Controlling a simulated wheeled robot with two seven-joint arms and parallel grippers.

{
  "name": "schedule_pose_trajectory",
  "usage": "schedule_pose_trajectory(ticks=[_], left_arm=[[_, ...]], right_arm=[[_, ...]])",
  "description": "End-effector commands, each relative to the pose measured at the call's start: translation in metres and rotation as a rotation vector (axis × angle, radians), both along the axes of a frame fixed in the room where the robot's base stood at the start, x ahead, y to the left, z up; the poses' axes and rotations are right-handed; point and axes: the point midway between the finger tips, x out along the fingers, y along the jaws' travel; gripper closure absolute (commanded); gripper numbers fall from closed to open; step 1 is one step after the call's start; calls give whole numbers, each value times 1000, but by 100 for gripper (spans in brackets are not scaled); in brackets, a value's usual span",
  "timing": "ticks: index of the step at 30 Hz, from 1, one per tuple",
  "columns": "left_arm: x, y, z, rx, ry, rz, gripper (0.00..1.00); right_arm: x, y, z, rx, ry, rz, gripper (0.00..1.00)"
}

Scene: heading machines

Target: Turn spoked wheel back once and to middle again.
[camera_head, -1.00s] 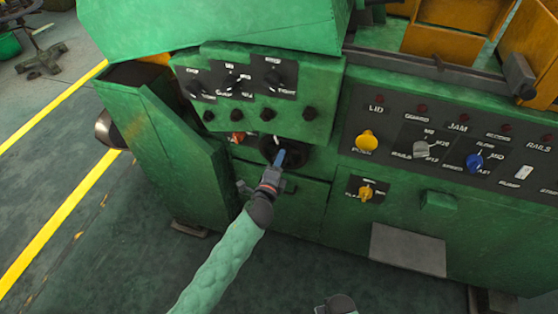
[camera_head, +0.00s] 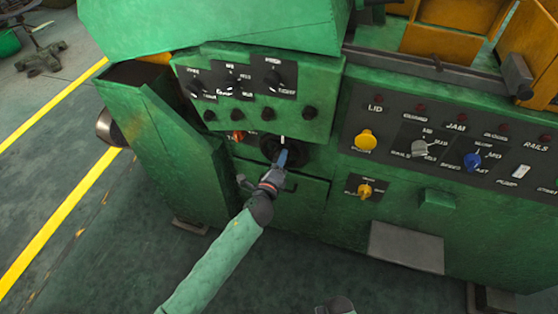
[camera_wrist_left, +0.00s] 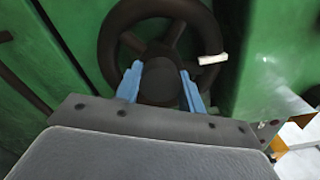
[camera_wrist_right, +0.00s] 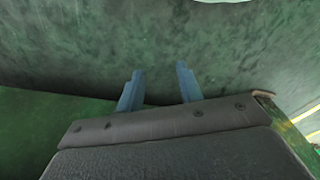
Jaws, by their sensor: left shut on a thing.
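The dark spoked wheel (camera_head: 268,148) sits low on the green machine front, under the upper switch panel. In the left wrist view the wheel's rim (camera_wrist_left: 106,50) and spokes show, with a white mark (camera_wrist_left: 212,59) on the rim at the right. In the head view a white mark shows near the wheel's top. My left gripper (camera_head: 283,158) is shut on the wheel's round hub (camera_wrist_left: 160,80), one blue finger on each side. My right gripper (camera_wrist_right: 160,86) is open and empty over dark green surfaces. Only its wrist part shows at the head view's bottom edge.
Above the wheel is a panel with black knobs (camera_head: 231,84). To the right are a yellow knob (camera_head: 366,140), a grey knob (camera_head: 420,148), a blue knob (camera_head: 473,162) and a lower yellow knob (camera_head: 365,190). A grey plate (camera_head: 406,247) sits lower right.

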Motion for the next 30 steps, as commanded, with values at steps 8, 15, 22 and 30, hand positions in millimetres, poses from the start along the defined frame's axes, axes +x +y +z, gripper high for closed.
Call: schedule_pose_trajectory(ticks=[8, 15, 22, 30], left_arm=[[0, 0, -1, -1, 2, 0, 39], [-1, 0, -1, -1, 1, -1, 39], [-23, 7, -4, 1, 2, -1, 39], [-57, 18, -3, -1, 2, 0, 39]], right_arm=[[-1, 0, 0, -1, 3, 0, 64], [-3, 0, -1, -1, 5, 0, 64], [-3, 4, 18, 5, 13, -2, 64], [13, 12, 60, 14, 9, -1, 64]])
